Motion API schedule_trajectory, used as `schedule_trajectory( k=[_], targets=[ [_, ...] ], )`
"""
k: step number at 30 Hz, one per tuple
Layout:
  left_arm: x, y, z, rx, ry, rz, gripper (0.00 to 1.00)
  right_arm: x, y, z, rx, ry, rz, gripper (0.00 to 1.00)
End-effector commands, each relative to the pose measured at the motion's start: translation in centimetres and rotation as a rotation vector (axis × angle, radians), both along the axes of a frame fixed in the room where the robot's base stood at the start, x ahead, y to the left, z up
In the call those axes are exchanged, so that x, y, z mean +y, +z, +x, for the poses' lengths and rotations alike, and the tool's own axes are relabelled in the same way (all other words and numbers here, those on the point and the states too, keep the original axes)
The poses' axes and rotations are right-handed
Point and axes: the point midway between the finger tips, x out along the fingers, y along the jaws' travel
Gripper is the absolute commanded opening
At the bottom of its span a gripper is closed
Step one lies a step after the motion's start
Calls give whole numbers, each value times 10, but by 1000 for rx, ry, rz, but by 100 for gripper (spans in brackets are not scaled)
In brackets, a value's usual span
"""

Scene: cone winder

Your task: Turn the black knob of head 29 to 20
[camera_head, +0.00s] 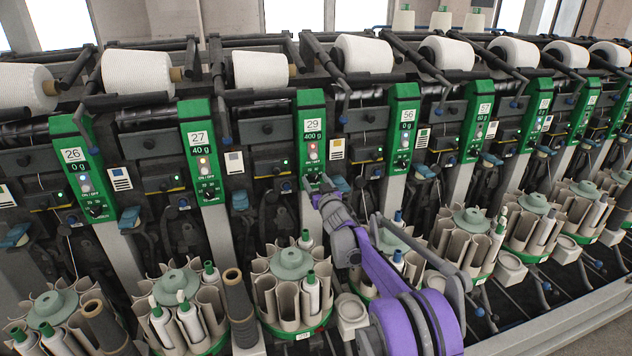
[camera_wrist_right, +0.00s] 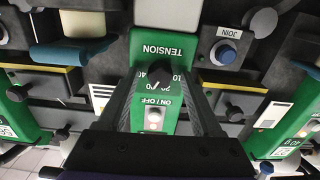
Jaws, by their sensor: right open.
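Head 29 (camera_head: 312,125) is a green panel with a "29" label and a "400 g" display. Its black knob (camera_wrist_right: 160,74) sits under the upside-down word TENSION in the right wrist view, with a dial of numbers around it. A pale mark shows on the knob, but I cannot tell its exact setting. My right gripper (camera_head: 319,187) is at the lower end of this panel and largely hides the knob in the head view. In the right wrist view its two dark fingers (camera_wrist_right: 160,80) are open, one on each side of the knob. I cannot tell whether they touch it. My left gripper is out of view.
Head 27 (camera_head: 202,140) and head 56 (camera_head: 403,125) stand on either side, with similar panels. White yarn cones (camera_head: 262,70) lie above. Round bobbin magazines (camera_head: 290,290) stand below. A JOIN button (camera_wrist_right: 225,52) is close to the fingers in the right wrist view.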

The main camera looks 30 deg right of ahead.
Motion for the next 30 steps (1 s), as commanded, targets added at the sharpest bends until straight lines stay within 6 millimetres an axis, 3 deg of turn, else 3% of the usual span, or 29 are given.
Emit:
schedule_trajectory(
  k=[3,14,30],
  targets=[
    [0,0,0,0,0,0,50,0,0,0,0,0,0,65],
    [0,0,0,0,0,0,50,0,0,0,0,0,0,0],
    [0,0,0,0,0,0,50,0,0,0,24,0,-99,0]
  ],
)
